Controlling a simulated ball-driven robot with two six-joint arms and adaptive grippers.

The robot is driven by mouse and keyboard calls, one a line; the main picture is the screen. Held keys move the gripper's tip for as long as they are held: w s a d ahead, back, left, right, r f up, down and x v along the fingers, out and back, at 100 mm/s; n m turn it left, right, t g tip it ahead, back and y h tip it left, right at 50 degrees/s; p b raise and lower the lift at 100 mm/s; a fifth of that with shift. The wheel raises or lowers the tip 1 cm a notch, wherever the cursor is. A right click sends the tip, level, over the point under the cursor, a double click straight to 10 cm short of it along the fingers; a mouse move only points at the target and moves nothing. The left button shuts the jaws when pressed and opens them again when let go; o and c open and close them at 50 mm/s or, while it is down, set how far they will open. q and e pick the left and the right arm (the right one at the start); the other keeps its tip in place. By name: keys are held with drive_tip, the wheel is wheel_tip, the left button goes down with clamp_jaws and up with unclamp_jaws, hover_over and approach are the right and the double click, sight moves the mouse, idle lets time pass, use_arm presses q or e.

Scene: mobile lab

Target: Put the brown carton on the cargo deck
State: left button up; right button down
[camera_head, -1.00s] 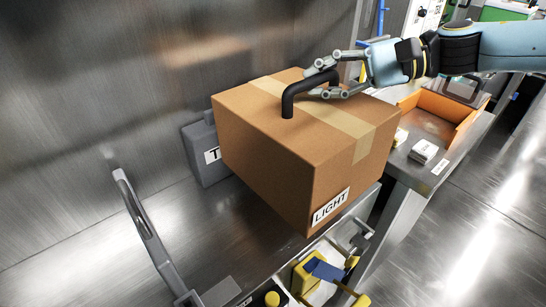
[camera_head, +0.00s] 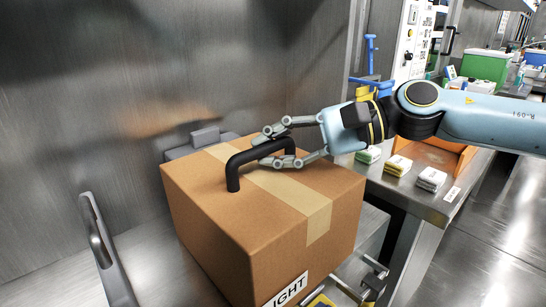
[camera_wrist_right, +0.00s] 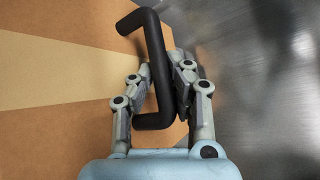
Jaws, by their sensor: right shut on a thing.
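The brown carton (camera_head: 205,205) fills the lower middle of the head view, with a tan tape strip and a black handle (camera_head: 236,172) on top. Its front label is cut off by the picture's lower edge and reads "IGHT". My right gripper (camera_head: 270,147) is shut on the handle; the right wrist view also shows the fingers (camera_wrist_right: 160,75) on either side of the bar. The carton is over the metal cargo deck (camera_head: 145,262). Its underside is hidden, so I cannot tell whether it touches the deck. My left gripper is not in view.
A grey case (camera_head: 205,137) stands behind the carton, mostly hidden. A grey upright bracket (camera_head: 100,240) is at the left. A metal wall (camera_head: 120,70) closes the back. To the right, a bench holds small white-topped blocks (camera_head: 432,178) and an orange tray (camera_head: 425,153).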

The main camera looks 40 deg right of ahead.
drive_tip(key=c, duration=1.3)
unclamp_jaws()
drive_tip(key=shift+f, duration=0.15)
drive_tip(key=shift+c, duration=0.2)
drive_tip(key=shift+s+d+r+p, duration=0.35)
drive_tip(key=shift+s+d+p, duration=0.15)
drive_tip(key=shift+p, duration=0.3)
drive_tip(key=p+v, duration=0.9)
drive_tip(key=p, duration=0.2)
drive_tip(key=shift+r+p, duration=0.15)
drive_tip(key=shift+p, duration=0.15)
drive_tip(key=shift+s+d+p, duration=0.45)
drive_tip(key=shift+d+p, duration=0.15)
drive_tip(key=shift+p, duration=0.15)
